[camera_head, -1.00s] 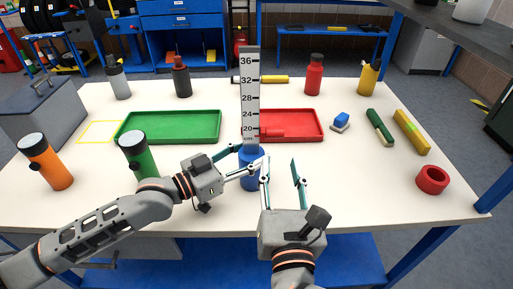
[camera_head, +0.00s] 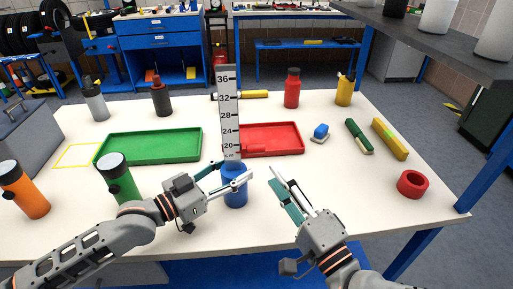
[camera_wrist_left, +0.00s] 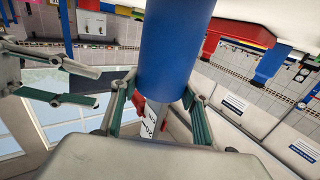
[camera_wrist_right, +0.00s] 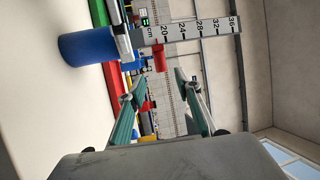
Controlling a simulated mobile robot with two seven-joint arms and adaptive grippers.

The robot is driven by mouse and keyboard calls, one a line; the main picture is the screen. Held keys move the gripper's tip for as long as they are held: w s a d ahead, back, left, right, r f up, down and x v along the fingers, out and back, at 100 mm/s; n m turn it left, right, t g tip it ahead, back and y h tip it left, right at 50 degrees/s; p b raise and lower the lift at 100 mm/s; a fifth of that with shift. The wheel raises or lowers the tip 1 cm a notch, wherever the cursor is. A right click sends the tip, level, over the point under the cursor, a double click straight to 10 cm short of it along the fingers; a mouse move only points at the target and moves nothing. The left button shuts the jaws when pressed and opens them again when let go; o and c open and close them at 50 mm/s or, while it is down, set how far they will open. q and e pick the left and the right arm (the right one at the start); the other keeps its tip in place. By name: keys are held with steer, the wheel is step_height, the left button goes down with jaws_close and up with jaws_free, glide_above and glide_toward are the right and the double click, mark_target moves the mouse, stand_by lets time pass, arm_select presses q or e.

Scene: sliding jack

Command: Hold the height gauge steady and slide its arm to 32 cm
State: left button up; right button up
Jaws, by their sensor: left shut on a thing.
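The height gauge has a blue round base (camera_head: 235,190) and an upright white scale (camera_head: 228,110) marked from 20 to 36. Its red arm (camera_head: 252,148) sticks out to the right near the 20 mark, in front of the red tray; it also shows in the right wrist view (camera_wrist_right: 160,58). My left gripper (camera_head: 234,174) is shut on the blue base, with a finger on either side; the base fills the middle of the left wrist view (camera_wrist_left: 175,50). My right gripper (camera_head: 274,178) is open and empty, right of the base and below the red arm.
A green tray (camera_head: 150,160) and a red tray (camera_head: 290,152) lie behind the gauge. A green bottle (camera_head: 122,188) stands close to my left arm. A red ring (camera_head: 412,184) lies at the right.

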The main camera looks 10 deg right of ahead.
mark_target(259, 152)
steer(key=x, duration=1)
steer(key=shift+w+a+r, duration=0.15)
steer(key=shift+w, duration=0.1)
jaws_close()
steer(key=shift+r, duration=0.1)
